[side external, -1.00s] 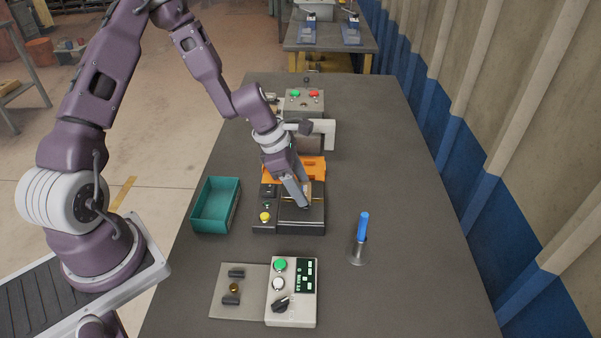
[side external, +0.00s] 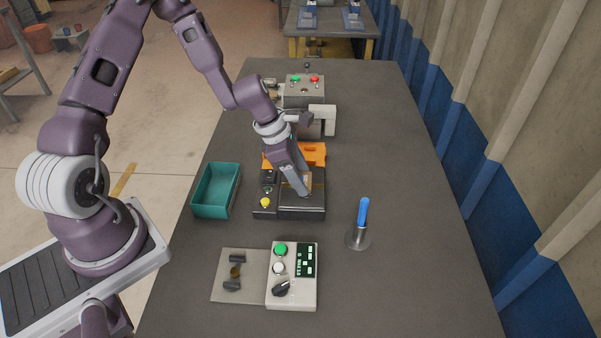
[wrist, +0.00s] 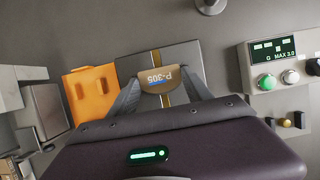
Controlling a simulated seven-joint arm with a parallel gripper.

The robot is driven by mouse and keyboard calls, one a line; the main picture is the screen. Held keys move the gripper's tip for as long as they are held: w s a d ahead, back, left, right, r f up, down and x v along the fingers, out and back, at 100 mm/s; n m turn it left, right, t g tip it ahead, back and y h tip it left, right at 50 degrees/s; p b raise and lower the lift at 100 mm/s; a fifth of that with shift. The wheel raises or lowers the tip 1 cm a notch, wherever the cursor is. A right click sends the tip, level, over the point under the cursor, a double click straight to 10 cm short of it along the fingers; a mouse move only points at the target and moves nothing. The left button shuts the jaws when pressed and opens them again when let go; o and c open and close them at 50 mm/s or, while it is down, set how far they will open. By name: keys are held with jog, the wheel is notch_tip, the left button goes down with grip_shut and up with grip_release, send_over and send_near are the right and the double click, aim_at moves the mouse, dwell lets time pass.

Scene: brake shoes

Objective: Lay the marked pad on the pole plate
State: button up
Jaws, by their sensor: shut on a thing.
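In the side view my gripper (side external: 304,190) is over the black unit, and the pad (side external: 307,179) shows only in part behind the fingers. The dark plate with a yellow stripe (wrist: 185,56), which appears to be the pole plate, lies under the pad. The same plate (side external: 302,211) is partly covered by the fingers. I cannot tell whether the pad touches it.
An orange piece (side external: 313,152) stands behind the plate. A teal tray (side external: 216,190) is to the left. A blue-handled tool in a metal stand (side external: 361,225) is to the right. A control box (side external: 292,276) and a grey plate (side external: 238,290) are in front.

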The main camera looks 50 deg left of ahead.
jog(key=o, duration=1.6)
jog(key=s+d+r+m+y, duration=0.1)
jog(key=s+r+m, duration=0.4)
jog(key=r, duration=0.4)
jog(key=s+d+r+m+y, duration=0.1)
jog(key=s+d+r+m, duration=0.15)
jog(key=r+m, duration=0.55)
jog(key=s+r+m+t, duration=0.1)
jog(key=s+r+m, duration=0.4)
jog(key=s+m, duration=0.2)
jog(key=s+r+m+t+y, duration=0.1)
jog(key=s+r+m, duration=0.4)
jog(key=s, duration=0.6)
jog(key=shift+a+r+m, duration=0.3)
jog(key=shift+r+m, duration=0.05)
jog(key=shift+m, duration=0.65)
